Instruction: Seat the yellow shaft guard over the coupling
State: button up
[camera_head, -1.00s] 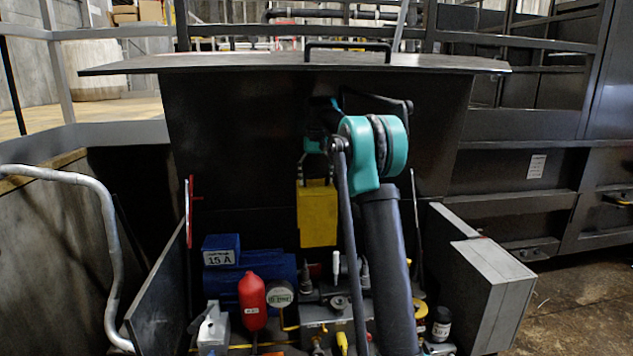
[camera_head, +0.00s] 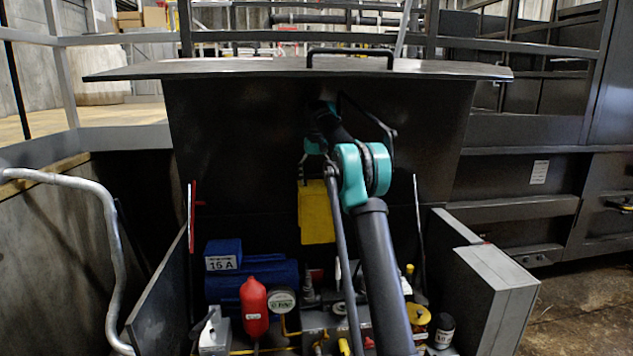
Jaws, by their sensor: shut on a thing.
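The yellow shaft guard (camera_head: 315,217) hangs upright in front of the dark back panel, at the middle of the view. My gripper (camera_head: 313,178) is at its top edge, shut on it, with the fingers partly hidden by my arm. The guard is above the gap between the blue motor (camera_head: 255,283) on the left and the fittings on the right. Its lower edge appears clear of the parts below. I cannot make out the coupling clearly; my arm link and the crowded parts hide much of that area.
A black-capped jar (camera_head: 441,329) stands at right. Side panels (camera_head: 487,290) flank the bay, and a dark lid (camera_head: 270,68) overhangs it.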

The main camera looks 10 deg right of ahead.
aim_at(315, 182)
jog(key=shift+w, duration=2)
jog(key=shift+f, duration=18.8)
jog(key=o, duration=1.9)
